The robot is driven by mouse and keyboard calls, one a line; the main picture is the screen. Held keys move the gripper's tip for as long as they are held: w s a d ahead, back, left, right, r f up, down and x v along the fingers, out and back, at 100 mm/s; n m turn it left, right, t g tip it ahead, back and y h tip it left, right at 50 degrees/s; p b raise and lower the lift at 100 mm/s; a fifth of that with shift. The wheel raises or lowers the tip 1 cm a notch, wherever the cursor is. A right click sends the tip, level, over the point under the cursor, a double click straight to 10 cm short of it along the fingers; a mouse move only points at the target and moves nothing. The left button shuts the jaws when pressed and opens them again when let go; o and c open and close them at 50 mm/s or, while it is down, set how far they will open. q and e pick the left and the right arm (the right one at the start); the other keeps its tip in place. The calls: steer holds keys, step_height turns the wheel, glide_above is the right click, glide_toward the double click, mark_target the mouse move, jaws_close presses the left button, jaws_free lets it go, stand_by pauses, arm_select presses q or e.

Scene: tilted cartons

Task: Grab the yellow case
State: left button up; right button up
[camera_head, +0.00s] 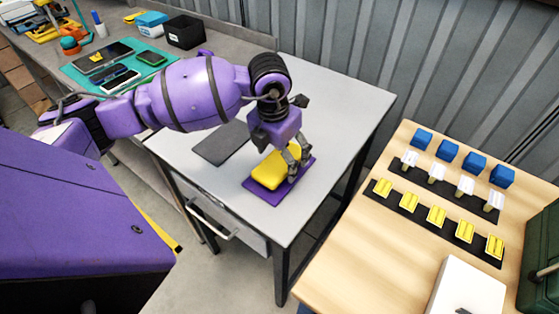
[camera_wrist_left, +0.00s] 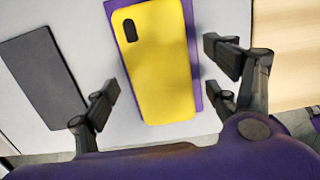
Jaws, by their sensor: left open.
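The yellow case (camera_head: 268,171) lies flat on a purple pad (camera_head: 290,186) on the grey table. It is a phone-shaped case with a dark camera cutout, clear in the left wrist view (camera_wrist_left: 160,65). My left gripper (camera_head: 295,158) is above the case, pointing down. In the wrist view its open fingers (camera_wrist_left: 165,85) stand on either side of the case, apart from it, with nothing between them touching. Part of the case's right side is hidden by the gripper in the head view. My right gripper is not in view.
A dark grey pad (camera_head: 222,143) lies left of the case on the same table (camera_head: 340,100). A wooden table (camera_head: 345,240) at right carries blue blocks and yellow pieces in rows. A bench with phones on a teal mat (camera_head: 75,73) stands at the back left.

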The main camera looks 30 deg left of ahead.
arm_select(q)
steer(key=shift+w+f, duration=0.1)
steer(key=shift+f, duration=0.15)
steer(key=shift+r, duration=0.1)
steer(key=c, duration=1.3)
